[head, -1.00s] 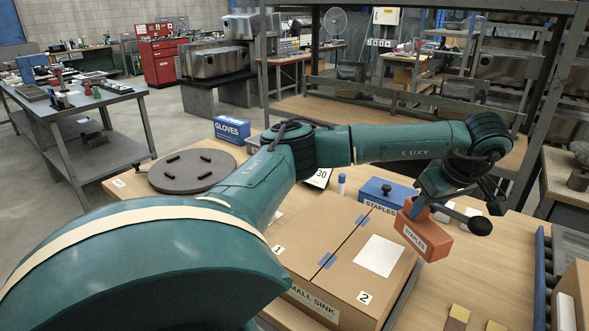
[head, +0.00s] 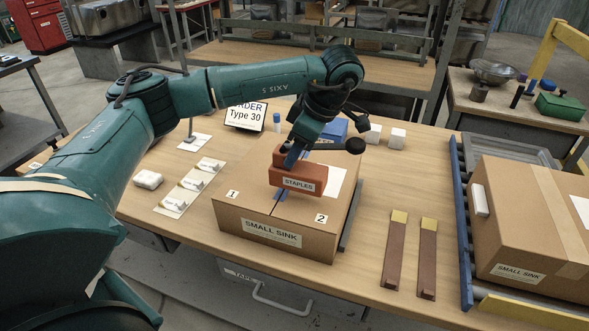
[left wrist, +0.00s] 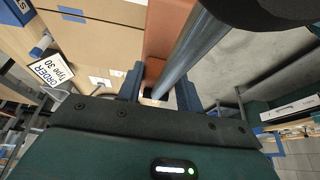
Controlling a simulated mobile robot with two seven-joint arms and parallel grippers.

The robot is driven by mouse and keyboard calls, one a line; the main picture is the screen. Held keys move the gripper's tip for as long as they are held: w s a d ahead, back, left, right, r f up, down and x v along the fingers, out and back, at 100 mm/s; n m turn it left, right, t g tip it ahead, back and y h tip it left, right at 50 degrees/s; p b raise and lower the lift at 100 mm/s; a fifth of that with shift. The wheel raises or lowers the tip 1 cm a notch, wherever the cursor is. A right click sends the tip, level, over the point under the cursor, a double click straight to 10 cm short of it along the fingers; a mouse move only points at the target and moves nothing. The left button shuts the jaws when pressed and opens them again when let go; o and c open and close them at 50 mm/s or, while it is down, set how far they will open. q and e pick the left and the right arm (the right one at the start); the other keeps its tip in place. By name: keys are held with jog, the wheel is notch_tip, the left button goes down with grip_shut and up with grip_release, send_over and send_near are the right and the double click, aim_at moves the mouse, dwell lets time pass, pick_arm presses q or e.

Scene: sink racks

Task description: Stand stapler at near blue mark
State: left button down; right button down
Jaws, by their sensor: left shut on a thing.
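The stapler is a brick-red block (head: 297,181) with a "STAPLES" label. My left gripper (head: 291,160) is shut on its top, and it hangs over the closed SMALL SINK carton (head: 240,215). I cannot tell whether its underside touches the lid. The near blue mark (head: 281,195) is a blue strip on the lid seam, partly hidden by the stapler. In the left wrist view, the red block (left wrist: 168,40) lies between the blue fingers (left wrist: 160,92). My right gripper is out of view.
A blue box (head: 335,129) and white blocks (head: 397,138) stand behind the carton. An ORDER Type 30 sign (head: 245,116) stands at the back. Two brown strips (head: 396,250) lie on clear table to the right, before a roller conveyor with another carton (head: 530,230).

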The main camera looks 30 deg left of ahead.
aim_at(297, 167)
pick_arm(q)
jog(key=shift+f+p, duration=0.3)
jog(key=shift+f, duration=1.7)
jog(key=shift+f, duration=0.15)
jog(key=c, duration=0.9)
grip_release()
